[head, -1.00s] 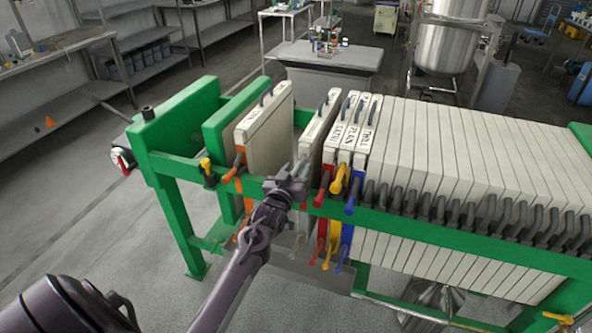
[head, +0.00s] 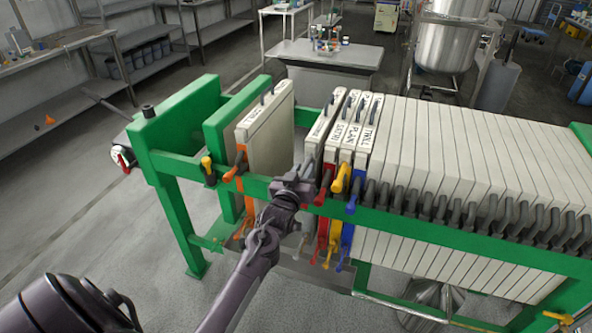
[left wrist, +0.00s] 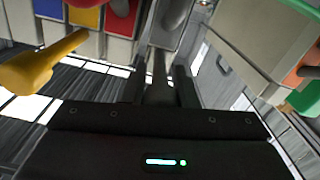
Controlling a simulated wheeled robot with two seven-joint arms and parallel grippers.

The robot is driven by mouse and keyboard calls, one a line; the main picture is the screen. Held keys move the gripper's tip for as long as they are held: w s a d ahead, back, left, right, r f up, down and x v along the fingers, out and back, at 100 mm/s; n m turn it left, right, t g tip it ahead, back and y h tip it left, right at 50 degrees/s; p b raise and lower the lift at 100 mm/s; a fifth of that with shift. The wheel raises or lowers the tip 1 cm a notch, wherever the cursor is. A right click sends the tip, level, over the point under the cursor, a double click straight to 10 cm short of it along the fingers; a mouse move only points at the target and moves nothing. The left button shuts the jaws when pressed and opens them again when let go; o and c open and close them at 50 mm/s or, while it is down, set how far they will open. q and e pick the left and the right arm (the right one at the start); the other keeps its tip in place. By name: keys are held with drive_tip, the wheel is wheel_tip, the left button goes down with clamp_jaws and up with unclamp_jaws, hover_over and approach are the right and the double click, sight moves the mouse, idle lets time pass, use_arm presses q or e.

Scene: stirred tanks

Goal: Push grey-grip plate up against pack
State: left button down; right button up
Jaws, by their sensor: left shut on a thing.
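The grey-grip plate (head: 321,130) is a pale upright slab hanging in the green press frame. In the head view it stands close beside the pack (head: 480,140), next to the red-grip plate (head: 339,140); I cannot tell whether they touch. My left gripper (head: 303,180) is at the front rail, shut on the plate's grey grip. In the left wrist view the grey grip (left wrist: 163,62) runs between the fingers (left wrist: 165,92), with the plate's grey-marked edge (left wrist: 171,25) above. The gripper hides part of the plate in the head view. My right gripper is not in view.
An orange-grip plate (head: 265,140) stands to the left, beside the green press head (head: 225,125), with a gap before the grey-grip plate. A yellow grip (left wrist: 45,65) and the red one (left wrist: 120,6) are near my gripper. The green rail (head: 430,222) runs along the front.

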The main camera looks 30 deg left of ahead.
use_arm(q)
drive_tip(key=shift+w+d, duration=0.2)
drive_tip(key=shift+d, duration=0.8)
drive_tip(key=c, duration=1.6)
unclamp_jaws()
drive_tip(key=shift+f, duration=0.1)
drive_tip(key=o, duration=0.4)
drive_tip(key=shift+d, duration=0.15)
drive_tip(key=shift+o, duration=0.2)
drive_tip(key=b+v, duration=0.1)
drive_tip(key=v, duration=0.6)
drive_tip(key=shift+s+b, duration=0.35)
